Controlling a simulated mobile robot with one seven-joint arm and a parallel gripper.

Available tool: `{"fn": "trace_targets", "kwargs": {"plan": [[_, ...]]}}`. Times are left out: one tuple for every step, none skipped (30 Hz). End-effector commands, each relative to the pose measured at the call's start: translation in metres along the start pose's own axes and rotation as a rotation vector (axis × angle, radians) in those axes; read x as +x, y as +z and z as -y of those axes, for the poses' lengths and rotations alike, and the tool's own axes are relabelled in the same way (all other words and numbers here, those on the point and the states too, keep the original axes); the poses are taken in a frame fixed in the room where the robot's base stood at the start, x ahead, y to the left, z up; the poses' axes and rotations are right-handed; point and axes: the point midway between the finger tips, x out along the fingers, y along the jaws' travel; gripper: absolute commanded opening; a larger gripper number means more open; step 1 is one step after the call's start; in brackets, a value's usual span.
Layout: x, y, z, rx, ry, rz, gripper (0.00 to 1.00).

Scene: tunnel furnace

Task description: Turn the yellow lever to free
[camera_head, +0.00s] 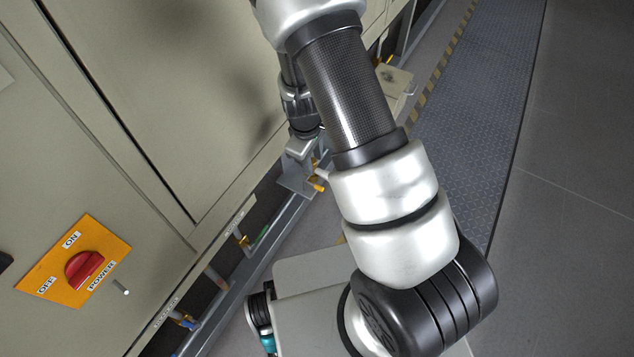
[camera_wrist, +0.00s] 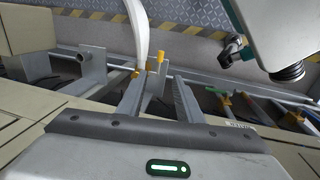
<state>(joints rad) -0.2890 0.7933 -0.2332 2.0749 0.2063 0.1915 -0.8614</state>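Several small yellow levers sit along the low pipe rail, and I cannot tell which one the task means. In the wrist view, one yellow lever tip (camera_wrist: 160,57) shows just beyond and between my fingertips, and another yellow piece (camera_wrist: 135,74) is beside the left finger. My gripper (camera_wrist: 159,82) is open, its two fingers apart with nothing clearly held. In the head view, my gripper (camera_head: 299,172) is low beside the cabinet, partly hidden by my arm, with a yellow lever (camera_head: 318,186) close to it. Contact with a lever cannot be told.
The beige cabinet (camera_head: 130,110) stands along the left. It carries an orange power panel (camera_head: 112,252) with a red knob (camera_head: 84,268). The metal rail (camera_head: 258,245) with pipes and valves runs along its foot. Open floor (camera_head: 570,160) and a metal walkway (camera_head: 470,120) lie right.

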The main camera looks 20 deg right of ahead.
Motion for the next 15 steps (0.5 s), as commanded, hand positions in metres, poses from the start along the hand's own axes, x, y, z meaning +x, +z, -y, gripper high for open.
{"fn": "trace_targets", "kwargs": {"plan": [[0.013,0.001,0.001,0.002,-0.002,0.003,0.33],[0.019,0.002,0.001,0.002,-0.003,0.004,0.33],[0.028,0.002,0.001,0.002,-0.003,0.004,0.33],[0.035,0.002,0.001,0.002,-0.003,0.004,0.33],[0.041,0.002,0.001,0.002,-0.002,0.003,0.33],[0.051,0.002,0.002,0.003,-0.003,0.004,0.33],[0.057,0.002,0.001,0.003,-0.003,0.004,0.33],[0.064,0.002,0.001,0.003,-0.003,0.004,0.33],[0.072,0.002,0.001,0.003,-0.003,0.003,0.33],[0.079,0.002,0.002,0.003,-0.003,0.003,0.33],[0.086,0.002,0.002,0.003,-0.003,0.003,0.33],[0.095,0.002,0.002,0.003,-0.003,0.004,0.33],[0.101,0.002,0.001,0.003,-0.003,0.003,0.33],[0.107,0.002,0.001,0.004,-0.003,0.003,0.33],[0.115,0.002,0.001,0.004,-0.002,0.002,0.33]]}}
